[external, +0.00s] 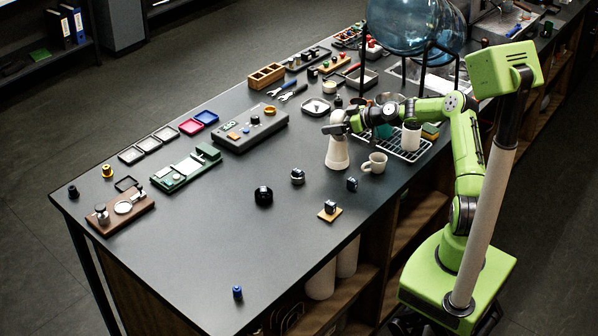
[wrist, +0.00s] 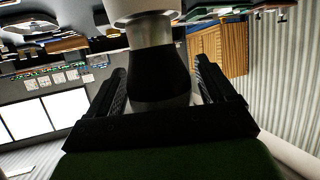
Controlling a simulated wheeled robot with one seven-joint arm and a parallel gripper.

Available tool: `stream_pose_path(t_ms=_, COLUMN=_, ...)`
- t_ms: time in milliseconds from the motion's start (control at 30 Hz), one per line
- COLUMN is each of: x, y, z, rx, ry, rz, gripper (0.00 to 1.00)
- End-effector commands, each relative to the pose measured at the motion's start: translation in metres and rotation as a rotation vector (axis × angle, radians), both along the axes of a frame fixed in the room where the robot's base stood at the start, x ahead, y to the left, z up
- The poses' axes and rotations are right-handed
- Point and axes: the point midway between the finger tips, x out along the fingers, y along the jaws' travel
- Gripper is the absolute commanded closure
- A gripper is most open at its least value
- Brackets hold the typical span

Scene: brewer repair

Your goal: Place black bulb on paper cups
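A white, tapered shape that looks like upturned paper cups (external: 338,153) stands on the dark counter, narrow end up. In the wrist view its pale end (wrist: 142,8) shows at the top edge. My gripper (external: 337,128) is directly above it. In the external view the bulb is mostly hidden by my gripper.
A beige mug (external: 375,163) stands just right of the cups. A wire rack (external: 402,150) with a white cup (external: 411,138) is behind it. The counter's front left is mostly clear.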

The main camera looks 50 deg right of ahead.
Motion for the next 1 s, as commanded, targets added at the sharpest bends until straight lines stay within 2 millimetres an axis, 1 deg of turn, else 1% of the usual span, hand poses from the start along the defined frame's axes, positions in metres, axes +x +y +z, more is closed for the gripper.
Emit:
stream_pose_path(t_ms=267, x=0.000, y=0.000, z=0.001, rx=0.000, ry=0.000, rz=0.000, gripper=0.12)
stream_pose_path(t_ms=367, x=0.000, y=0.000, z=0.006, rx=0.001, ry=0.000, rz=0.000, gripper=0.12)
stream_pose_path(t_ms=467, x=-0.018, y=-0.009, z=0.012, rx=-0.004, ry=0.000, rz=-0.004, gripper=0.12)
stream_pose_path(t_ms=600, x=-0.053, y=-0.020, z=0.026, rx=-0.004, ry=0.001, rz=-0.005, gripper=0.12)
stream_pose_path(t_ms=733, x=-0.082, y=-0.030, z=0.039, rx=-0.003, ry=0.001, rz=-0.004, gripper=0.12)
stream_pose_path(t_ms=800, x=-0.092, y=-0.034, z=0.044, rx=-0.002, ry=0.000, rz=-0.004, gripper=0.12)
stream_pose_path(t_ms=867, x=-0.099, y=-0.035, z=0.047, rx=-0.001, ry=0.001, rz=-0.002, gripper=0.12)
stream_pose_path(t_ms=1000, x=-0.105, y=-0.037, z=0.050, rx=0.000, ry=0.000, rz=0.000, gripper=0.12)
